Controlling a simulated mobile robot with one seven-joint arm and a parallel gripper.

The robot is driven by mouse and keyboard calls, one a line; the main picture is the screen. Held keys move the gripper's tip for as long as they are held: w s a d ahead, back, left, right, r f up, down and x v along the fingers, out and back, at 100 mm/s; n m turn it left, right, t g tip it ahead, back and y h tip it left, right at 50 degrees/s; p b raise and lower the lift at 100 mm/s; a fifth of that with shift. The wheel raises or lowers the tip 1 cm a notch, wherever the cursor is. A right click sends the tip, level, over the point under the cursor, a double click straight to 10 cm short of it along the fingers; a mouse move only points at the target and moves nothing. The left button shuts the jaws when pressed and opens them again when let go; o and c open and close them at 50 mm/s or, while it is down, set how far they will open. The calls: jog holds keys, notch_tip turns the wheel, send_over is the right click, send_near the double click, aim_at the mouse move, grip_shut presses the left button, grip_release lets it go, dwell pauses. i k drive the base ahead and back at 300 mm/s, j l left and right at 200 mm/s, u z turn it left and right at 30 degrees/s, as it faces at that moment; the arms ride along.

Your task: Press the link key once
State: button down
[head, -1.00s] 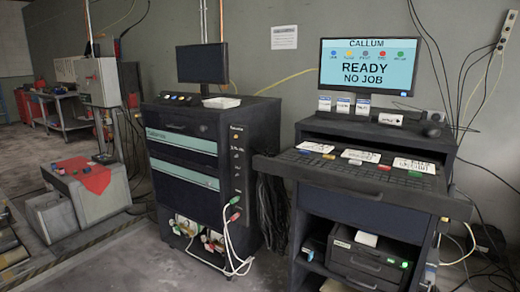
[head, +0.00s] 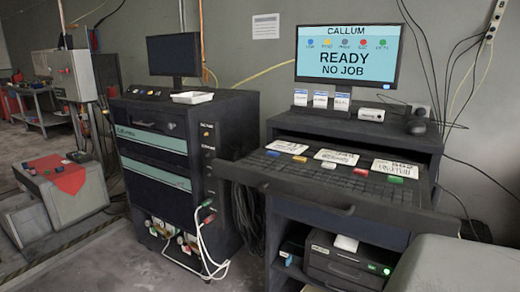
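The keyboard tray (head: 300,187) juts out from the dark console on the right. Along it sit coloured keys: a blue key (head: 272,153), a yellow key (head: 300,159), a white key (head: 329,165), a red key (head: 361,171) and a green key (head: 396,180). My gripper is not in view; a grey rounded shape at the lower right hides part of the console.
Printed cards (head: 336,156) lie on the tray behind the keys. A dark cabinet (head: 160,180) with a small monitor (head: 173,55) and a white dish (head: 192,97) stands left. Cables hang between the units.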

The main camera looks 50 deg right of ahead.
aim_at(271, 154)
jog(key=l+u, duration=0.1)
jog(key=l, duration=0.7)
jog(key=k+l+u, duration=0.1)
jog(key=l, duration=0.7)
